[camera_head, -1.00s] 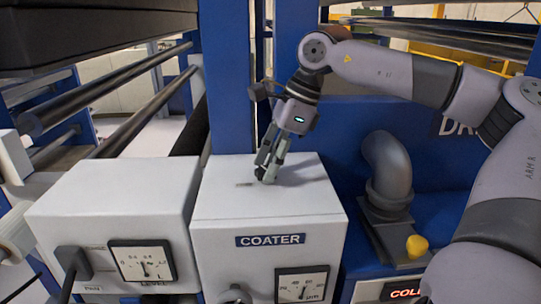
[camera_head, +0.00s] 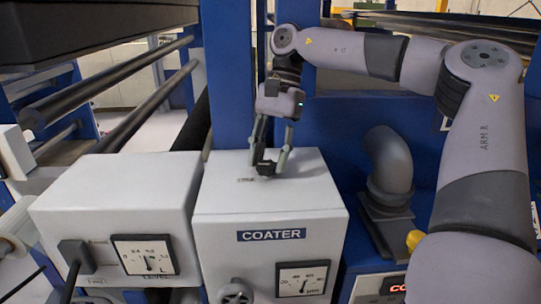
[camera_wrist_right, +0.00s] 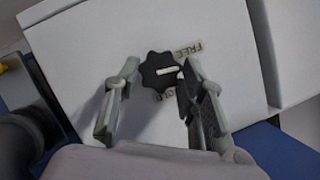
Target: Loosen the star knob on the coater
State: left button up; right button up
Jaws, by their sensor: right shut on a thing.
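The star knob (camera_wrist_right: 153,70) is black and lobed, with a white pointer line. It sits on the top of the white coater box (camera_head: 225,205). In the right wrist view its line points right, between the FREE lettering (camera_wrist_right: 187,48) and a second label, partly hidden by a finger. My right gripper (camera_head: 268,165) points down onto the box top; in the head view the knob shows only as a dark shape between its fingertips. In the wrist view the fingers (camera_wrist_right: 158,72) stand on both sides of the knob and are shut on it. My left gripper is not in view.
A second white box with a level gauge (camera_head: 145,256) stands left of the coater. A grey pipe elbow (camera_head: 390,160) and a yellow knob (camera_head: 414,240) are at its right. A blue post (camera_head: 228,75) rises behind. The coater's front carries a gauge (camera_head: 302,279) and a round knob (camera_head: 235,292).

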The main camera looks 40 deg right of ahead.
aim_at(269, 163)
jog(key=shift+w+n, duration=0.1)
jog(key=shift+n, duration=0.8)
jog(key=shift+g, duration=0.3)
jog(key=o, duration=1.1)
jog(key=shift+o, duration=0.2)
notch_tip(269, 163, up, 10)
jog(key=shift+a+f, duration=0.1)
